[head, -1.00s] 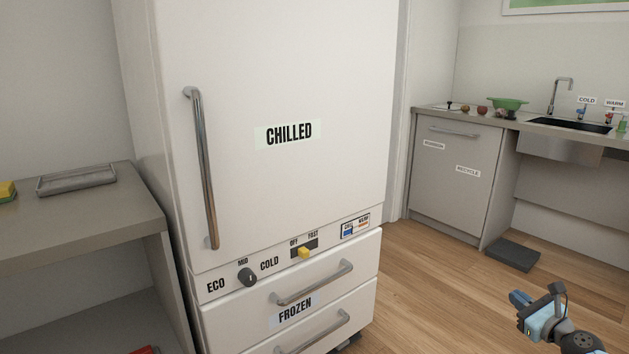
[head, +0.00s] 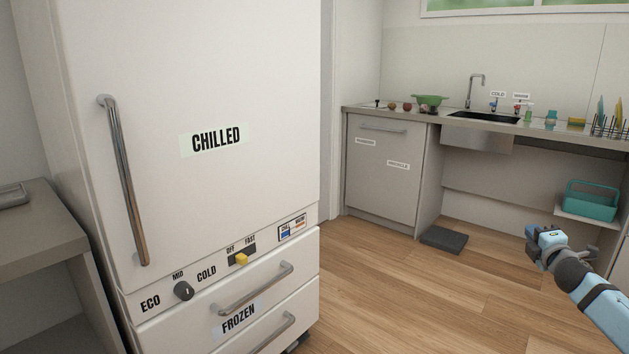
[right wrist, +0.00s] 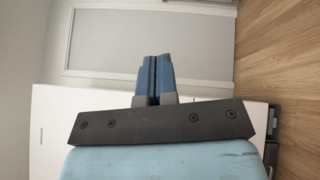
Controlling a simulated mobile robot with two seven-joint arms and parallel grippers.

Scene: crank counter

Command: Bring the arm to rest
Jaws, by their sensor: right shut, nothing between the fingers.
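My right gripper (head: 532,238) is at the lower right of the head view, over the wood floor and clear of the furniture. In the right wrist view its two blue fingers (right wrist: 154,75) are together with nothing between them. The right arm comes in from the lower right edge. My left gripper is not in view.
A white fridge (head: 260,70) labelled CHILLED, with a FROZEN drawer (head: 245,300), fills the left side. A grey counter (head: 30,240) stands left of it. A sink counter (head: 438,118) is at the back right, with a teal caddy (head: 592,200) below. Open floor (head: 420,300) lies between.

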